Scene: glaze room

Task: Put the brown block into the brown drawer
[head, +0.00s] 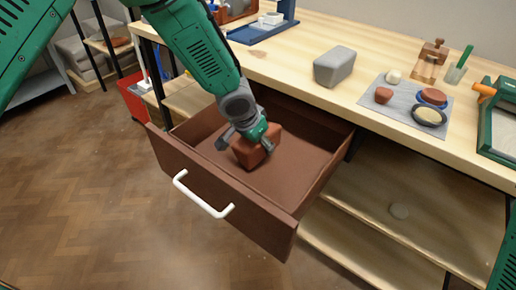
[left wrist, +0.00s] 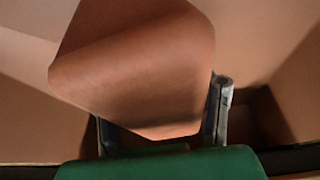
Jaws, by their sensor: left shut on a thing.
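The brown drawer (head: 312,190) is pulled open from under the wooden table, with a white handle on its front. My left gripper (head: 250,140) reaches down into the drawer and is shut on the brown block (head: 257,149). The block is tilted and inside the drawer's outline; I cannot tell whether it touches the drawer floor. In the left wrist view the block (left wrist: 140,70) fills the middle between the two fingers, with the drawer's brown walls around it. My right gripper is not in view.
On the table (head: 290,60) stand a grey block (head: 334,66) and a grey mat (head: 377,107) with several small pieces. A blue stand (head: 270,27) is at the back. Shelves (head: 400,190) lie under the table. The drawer floor right of the block is clear.

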